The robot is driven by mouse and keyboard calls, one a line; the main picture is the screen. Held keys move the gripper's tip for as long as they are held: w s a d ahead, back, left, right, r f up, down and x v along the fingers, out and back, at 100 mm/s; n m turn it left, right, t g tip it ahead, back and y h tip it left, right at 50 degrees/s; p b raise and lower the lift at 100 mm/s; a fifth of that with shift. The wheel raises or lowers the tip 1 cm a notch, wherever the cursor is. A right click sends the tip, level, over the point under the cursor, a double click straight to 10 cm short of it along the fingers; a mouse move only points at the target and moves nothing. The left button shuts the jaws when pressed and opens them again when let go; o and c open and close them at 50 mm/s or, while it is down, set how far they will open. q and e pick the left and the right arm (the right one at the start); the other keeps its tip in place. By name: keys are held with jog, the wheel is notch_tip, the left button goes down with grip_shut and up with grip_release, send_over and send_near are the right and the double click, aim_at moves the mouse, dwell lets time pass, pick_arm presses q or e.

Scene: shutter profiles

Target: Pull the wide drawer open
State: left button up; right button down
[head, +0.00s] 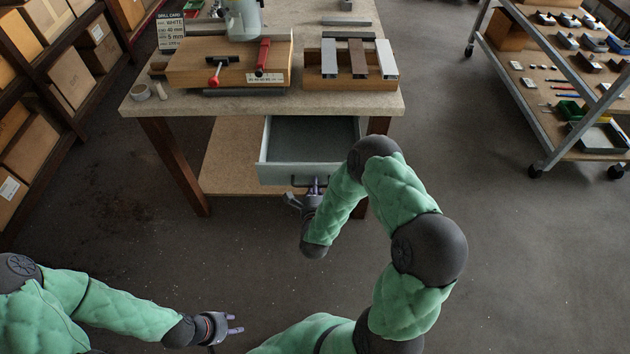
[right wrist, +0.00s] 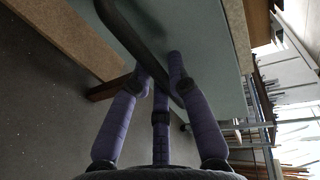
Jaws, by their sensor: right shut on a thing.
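The wide drawer (head: 287,173) under the workbench is pulled out, and its empty grey inside shows from above. A dark bar handle (head: 300,181) runs along its front. My right gripper (head: 316,186) is at the handle's right part. In the right wrist view its purple fingers (right wrist: 162,85) are closed around the dark handle bar (right wrist: 140,40), close to the pale drawer front (right wrist: 200,35). My left gripper (head: 236,324) is held over the floor at the lower left, away from the bench. Its fingers are apart and nothing shows between them.
The workbench (head: 150,105) carries a drill stand, a wooden block with two clamps (head: 228,62), profiles in a wooden holder (head: 350,84) and a drill card (head: 171,35). Box shelves (head: 60,75) stand left, a wheeled cart (head: 545,75) right. The floor before the drawer is clear.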

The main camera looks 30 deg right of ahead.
jog(key=shift+f, duration=0.1)
jog(key=c, duration=1.2)
grip_release()
jog(key=shift+o, duration=0.2)
jog(key=v, duration=1.2)
jog(key=shift+a, duration=0.1)
